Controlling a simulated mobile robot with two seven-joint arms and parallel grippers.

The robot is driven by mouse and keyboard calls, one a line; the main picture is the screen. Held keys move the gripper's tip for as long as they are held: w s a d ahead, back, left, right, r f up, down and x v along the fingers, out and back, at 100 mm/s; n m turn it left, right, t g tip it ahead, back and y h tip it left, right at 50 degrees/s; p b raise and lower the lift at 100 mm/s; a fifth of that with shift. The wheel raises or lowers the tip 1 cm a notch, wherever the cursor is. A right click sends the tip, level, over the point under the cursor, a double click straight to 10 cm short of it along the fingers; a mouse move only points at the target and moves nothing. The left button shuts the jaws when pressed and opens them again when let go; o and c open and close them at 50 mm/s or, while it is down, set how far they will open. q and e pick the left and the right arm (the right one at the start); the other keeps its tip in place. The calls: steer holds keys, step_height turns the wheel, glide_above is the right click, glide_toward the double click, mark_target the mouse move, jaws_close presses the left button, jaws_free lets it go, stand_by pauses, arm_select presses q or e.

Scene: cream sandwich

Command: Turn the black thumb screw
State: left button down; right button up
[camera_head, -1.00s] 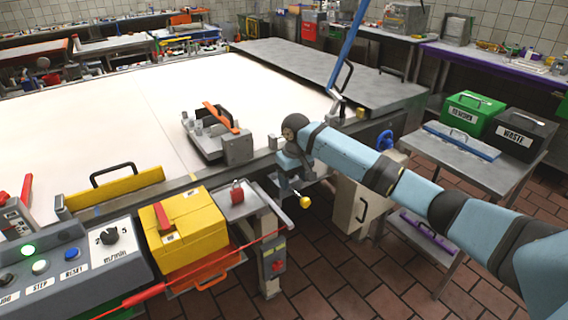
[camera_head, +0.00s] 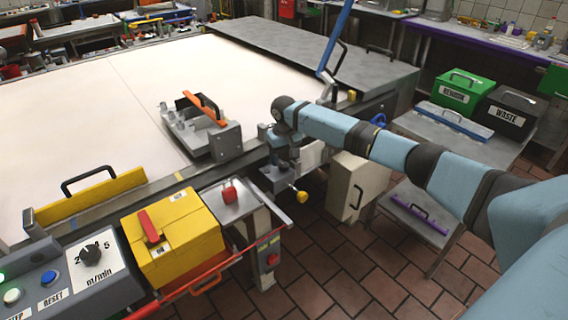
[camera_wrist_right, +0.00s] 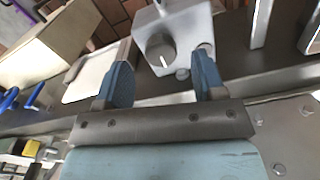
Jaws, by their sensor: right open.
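A dark grey round knob with a white mark (camera_wrist_right: 160,47) sits on a light grey block (camera_wrist_right: 196,22) in the right wrist view; it looks like the thumb screw. My right gripper (camera_wrist_right: 161,62) is open, its two blue fingers apart, with the knob between and just beyond their tips in that picture. I cannot tell whether they touch it. In the head view my right gripper (camera_head: 284,158) is at the table's front rail, and I cannot make out the screw there. My left gripper is not in view.
A clamp fixture with an orange handle (camera_head: 204,107) stands left of my right gripper. A yellow-knobbed part (camera_head: 301,196) is just below it. A yellow box (camera_head: 172,240) and a control panel with a dial (camera_head: 92,254) are at lower left. The white table top (camera_head: 140,80) is largely clear.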

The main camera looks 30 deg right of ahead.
mark_target(284, 167)
steer(key=shift+f, duration=1.45)
steer(key=shift+c, duration=0.4)
steer(key=c, duration=0.8)
steer(key=shift+c, duration=0.2)
steer(key=shift+r, duration=0.1)
